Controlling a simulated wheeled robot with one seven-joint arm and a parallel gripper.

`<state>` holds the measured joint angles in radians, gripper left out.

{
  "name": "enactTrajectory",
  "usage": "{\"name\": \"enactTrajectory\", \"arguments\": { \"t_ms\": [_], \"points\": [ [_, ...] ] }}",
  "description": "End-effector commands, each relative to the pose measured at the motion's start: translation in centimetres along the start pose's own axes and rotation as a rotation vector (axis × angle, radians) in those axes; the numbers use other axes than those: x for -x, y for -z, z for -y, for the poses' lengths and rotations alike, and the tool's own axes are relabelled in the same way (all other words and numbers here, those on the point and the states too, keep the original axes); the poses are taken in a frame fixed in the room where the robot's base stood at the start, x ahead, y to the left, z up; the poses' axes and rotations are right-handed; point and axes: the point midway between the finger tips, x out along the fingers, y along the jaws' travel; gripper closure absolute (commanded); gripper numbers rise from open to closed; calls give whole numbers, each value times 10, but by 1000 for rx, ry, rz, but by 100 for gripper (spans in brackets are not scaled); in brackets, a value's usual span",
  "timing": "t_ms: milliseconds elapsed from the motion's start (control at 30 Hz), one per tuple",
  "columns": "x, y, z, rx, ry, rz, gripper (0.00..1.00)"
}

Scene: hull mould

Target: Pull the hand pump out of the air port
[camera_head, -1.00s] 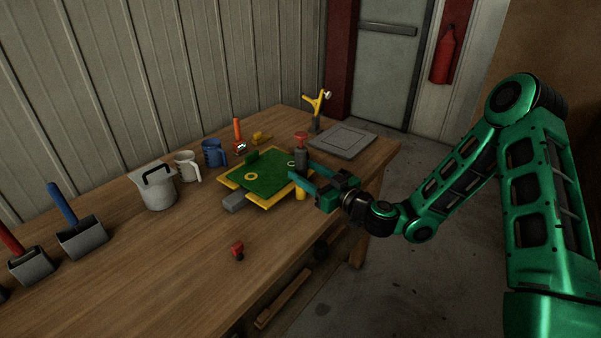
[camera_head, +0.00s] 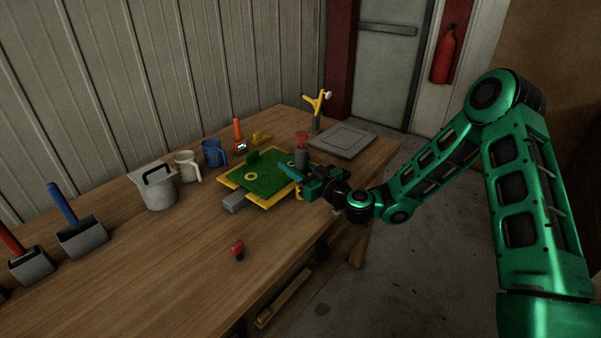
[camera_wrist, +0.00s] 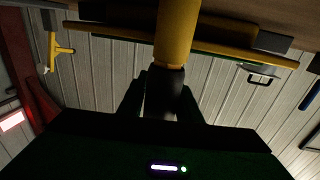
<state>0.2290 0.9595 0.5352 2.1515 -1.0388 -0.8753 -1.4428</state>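The hand pump shows in the wrist view as a yellow cylinder (camera_wrist: 177,35) with a dark rounded end (camera_wrist: 167,85). In the head view a bit of its yellow body (camera_head: 298,193) shows at the near right edge of the green and yellow mould (camera_head: 262,178); my gripper hides most of it. My gripper (camera_head: 291,172) is at the pump. In the wrist view its fingers (camera_wrist: 163,103) are apart, with the dark end between or just beyond them. Contact cannot be told. The air port is not distinguishable.
Mugs (camera_head: 187,165) and a grey pot (camera_head: 159,190) stand left. The near bench surface is mostly clear around a small red knob (camera_head: 237,249).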

Motion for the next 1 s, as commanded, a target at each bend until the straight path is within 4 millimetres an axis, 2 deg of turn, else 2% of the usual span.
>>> {"name": "enactTrajectory", "arguments": {
  "t_ms": [33, 100, 133, 567, 767, 933, 1000],
  "points": [
    [0, 0, 0, 0, 0, 0, 82],
    [0, 0, 0, 0, 0, 0, 99],
    [0, 0, 0, 0, 0, 1, 100],
    [0, 6, -1, 3, -1, -1, 100],
    [0, 22, -1, 5, -1, -3, 100],
    [0, 44, 0, 7, 0, -4, 100],
    [2, 52, 20, 5, 6, -2, 100]
  ]
}}
